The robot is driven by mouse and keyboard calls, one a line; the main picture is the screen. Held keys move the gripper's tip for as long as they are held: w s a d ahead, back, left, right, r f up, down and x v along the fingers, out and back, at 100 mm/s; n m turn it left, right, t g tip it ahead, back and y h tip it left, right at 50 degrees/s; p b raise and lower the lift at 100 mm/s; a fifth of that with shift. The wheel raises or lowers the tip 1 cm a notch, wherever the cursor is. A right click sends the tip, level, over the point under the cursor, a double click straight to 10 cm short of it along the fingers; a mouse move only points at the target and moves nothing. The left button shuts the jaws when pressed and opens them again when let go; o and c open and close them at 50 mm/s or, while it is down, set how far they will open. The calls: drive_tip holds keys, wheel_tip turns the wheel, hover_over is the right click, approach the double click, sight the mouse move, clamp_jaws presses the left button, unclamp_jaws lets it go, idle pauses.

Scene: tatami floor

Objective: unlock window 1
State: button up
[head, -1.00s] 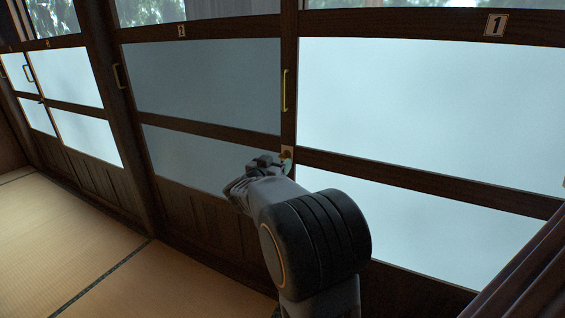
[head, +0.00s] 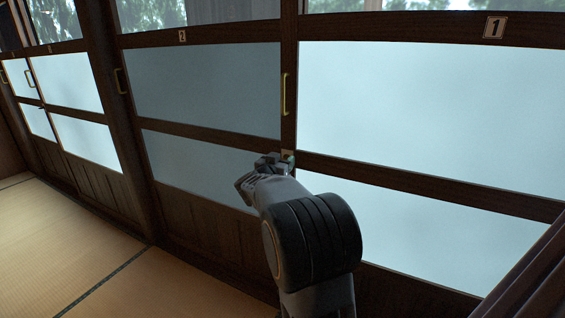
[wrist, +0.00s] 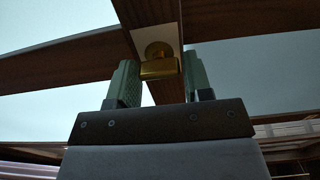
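Window 1 is the bright frosted sliding panel (head: 420,95) on the right, under the plate marked 1 (head: 494,27). Its brass lock (wrist: 158,68) sits on a pale plate on the dark wooden stile. In the wrist view the lock has a round base and a bar lying crosswise. My gripper (wrist: 161,72) has its two green fingers apart, one on each side of the bar. The fingers are very close to the bar's ends; contact is not clear. In the head view my gripper (head: 279,162) is at the lock and mostly hides it.
A vertical brass handle (head: 285,94) is on the stile above the lock. Window 2 (head: 205,85) is to the left, with its own handle (head: 118,79). The tatami floor (head: 70,250) is clear at the left. A dark slanted wooden piece (head: 530,275) stands at the lower right.

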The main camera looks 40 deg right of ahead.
drive_tip(key=c, duration=0.5)
drive_tip(key=m, duration=0.7)
drive_tip(key=shift+s+d+f+b, duration=0.1)
drive_tip(key=shift+b, duration=0.2)
drive_tip(key=m+b, duration=0.2)
drive_tip(key=m, duration=0.3)
drive_tip(key=m+b, duration=0.3)
drive_tip(key=m, duration=0.2)
drive_tip(key=shift+s+f+m, duration=0.1)
drive_tip(key=shift+f+m, duration=0.1)
drive_tip(key=shift+m, duration=0.2)
